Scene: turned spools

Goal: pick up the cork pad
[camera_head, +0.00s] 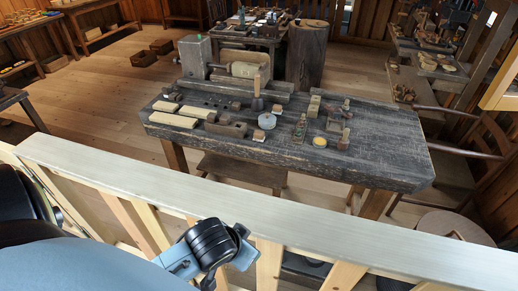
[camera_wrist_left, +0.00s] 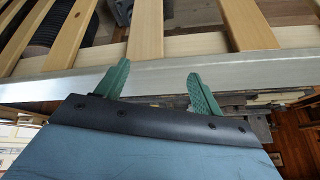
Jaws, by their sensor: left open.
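I cannot pick out the cork pad for certain. A small round yellow-topped piece (camera_head: 319,142) lies near the front of the dark workbench (camera_head: 385,150) in the head view, but its material is too small to tell. My left gripper (camera_wrist_left: 160,72) shows in the wrist view with two green fingers spread apart and nothing between them. The fingers are close to a pale wooden rail (camera_wrist_left: 265,68); I cannot tell if they touch it. In the head view part of my left arm shows at the bottom, but its fingertips are not visible. My right gripper is not in view.
The long pale rail (camera_head: 300,240) with slats runs between me and the workbench. A round-topped stool (camera_head: 455,228) stands at the lower right.

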